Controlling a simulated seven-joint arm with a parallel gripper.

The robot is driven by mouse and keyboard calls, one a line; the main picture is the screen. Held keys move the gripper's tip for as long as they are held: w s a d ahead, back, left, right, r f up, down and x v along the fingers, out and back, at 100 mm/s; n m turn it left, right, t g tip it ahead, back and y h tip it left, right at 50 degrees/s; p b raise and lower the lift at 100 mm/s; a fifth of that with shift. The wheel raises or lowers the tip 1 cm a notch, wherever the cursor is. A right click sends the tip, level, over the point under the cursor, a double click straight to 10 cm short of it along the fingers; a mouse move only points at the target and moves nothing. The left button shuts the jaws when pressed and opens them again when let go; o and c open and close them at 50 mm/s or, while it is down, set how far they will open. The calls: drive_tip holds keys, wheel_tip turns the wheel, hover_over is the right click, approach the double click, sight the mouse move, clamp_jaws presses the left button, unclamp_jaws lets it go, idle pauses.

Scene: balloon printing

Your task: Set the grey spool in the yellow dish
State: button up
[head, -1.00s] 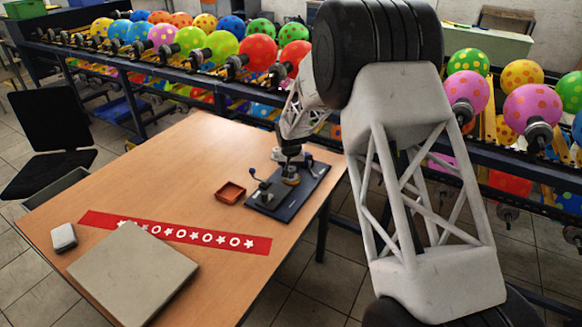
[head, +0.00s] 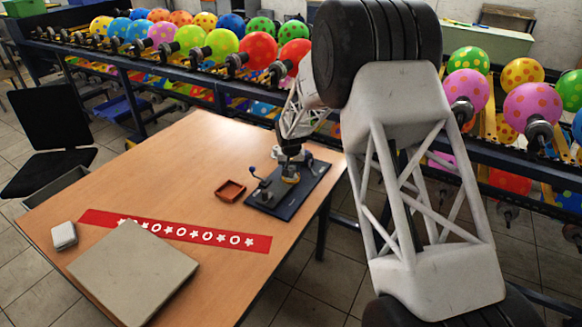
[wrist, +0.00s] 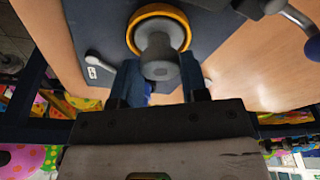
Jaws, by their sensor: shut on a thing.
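In the wrist view the grey spool (wrist: 160,58) is between the two fingers of my gripper (wrist: 157,78), which is shut on it. The yellow dish (wrist: 133,35) shows as a yellow ring around the spool's far end; I cannot tell whether the spool touches its floor. In the head view my gripper (head: 290,165) is low over the dark blue board (head: 281,209), at the yellow dish (head: 291,179). The spool is too small and covered to make out there.
A small red-orange tray (head: 230,191) stands left of the board. A lever with a ball knob (head: 253,171) rises from the board near my gripper. A red banner (head: 175,231), a grey flat box (head: 133,271) and a small white box (head: 64,236) lie at front left.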

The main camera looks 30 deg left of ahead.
drive_tip(key=o, duration=0.9)
drive_tip(key=shift+f, duration=0.1)
drive_tip(key=shift+c, duration=0.2)
drive_tip(key=shift+r, duration=0.2)
drive_tip(key=v, duration=0.7)
drive_tip(key=shift+r, duration=0.2)
drive_tip(key=shift+d, duration=0.1)
